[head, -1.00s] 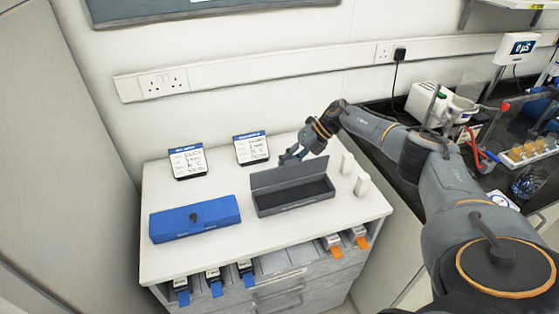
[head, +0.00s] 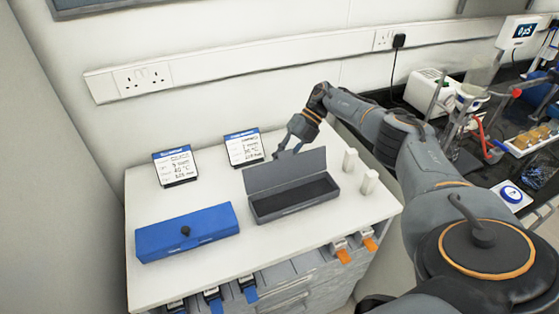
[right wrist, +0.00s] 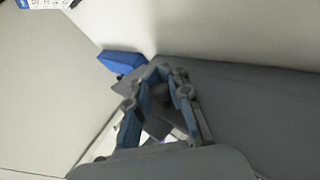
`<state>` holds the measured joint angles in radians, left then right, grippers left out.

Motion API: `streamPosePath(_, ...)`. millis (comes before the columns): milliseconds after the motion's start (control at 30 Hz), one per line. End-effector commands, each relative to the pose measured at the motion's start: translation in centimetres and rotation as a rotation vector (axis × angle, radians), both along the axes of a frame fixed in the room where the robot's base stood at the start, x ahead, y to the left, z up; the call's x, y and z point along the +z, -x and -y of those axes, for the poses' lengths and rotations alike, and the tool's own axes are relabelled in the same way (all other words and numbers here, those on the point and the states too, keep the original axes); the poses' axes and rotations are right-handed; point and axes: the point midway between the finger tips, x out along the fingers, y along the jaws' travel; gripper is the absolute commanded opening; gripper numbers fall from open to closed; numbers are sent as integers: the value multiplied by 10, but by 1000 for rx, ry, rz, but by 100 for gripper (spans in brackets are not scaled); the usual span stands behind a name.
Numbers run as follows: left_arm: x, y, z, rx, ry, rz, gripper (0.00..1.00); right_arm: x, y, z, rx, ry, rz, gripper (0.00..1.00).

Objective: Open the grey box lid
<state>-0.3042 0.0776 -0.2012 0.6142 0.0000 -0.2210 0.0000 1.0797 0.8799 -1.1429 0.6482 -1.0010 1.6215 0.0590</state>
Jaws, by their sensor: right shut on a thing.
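The grey box (head: 297,207) sits on the white bench top with its dark, empty inside showing. Its lid (head: 285,173) stands raised along the back edge, roughly upright. My right gripper (head: 287,151) is at the lid's top edge, reaching in from behind. In the right wrist view, my right gripper (right wrist: 160,85) is closed around a small grey knob (right wrist: 160,93), which appears to be on the lid's outer face. The lid partly hides the fingertips in the head view. My left gripper is not in view.
A closed blue box (head: 187,236) with a dark knob stands left of the grey box. Two label cards (head: 175,166) (head: 243,148) stand behind. Two small white pieces (head: 350,160) (head: 369,182) stand to the right. Drawers with blue and orange tabs are below.

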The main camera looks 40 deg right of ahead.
Motion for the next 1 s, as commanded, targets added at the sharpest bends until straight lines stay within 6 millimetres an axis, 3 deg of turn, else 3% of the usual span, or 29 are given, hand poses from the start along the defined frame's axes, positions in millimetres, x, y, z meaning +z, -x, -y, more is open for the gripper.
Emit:
streamPosePath(200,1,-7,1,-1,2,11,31,2,-1,0,-1,-3,2,0)
streamPosePath(233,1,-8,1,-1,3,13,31,2,-1,-1,0,-3,3,16)
streamPosePath(367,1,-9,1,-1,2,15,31,2,-1,-1,0,-3,3,39)
streamPosePath(733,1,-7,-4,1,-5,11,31,4,-1,3,-2,-1,3,39)
streamPosePath(1000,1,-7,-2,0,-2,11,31,34,-3,33,-5,-2,6,39)
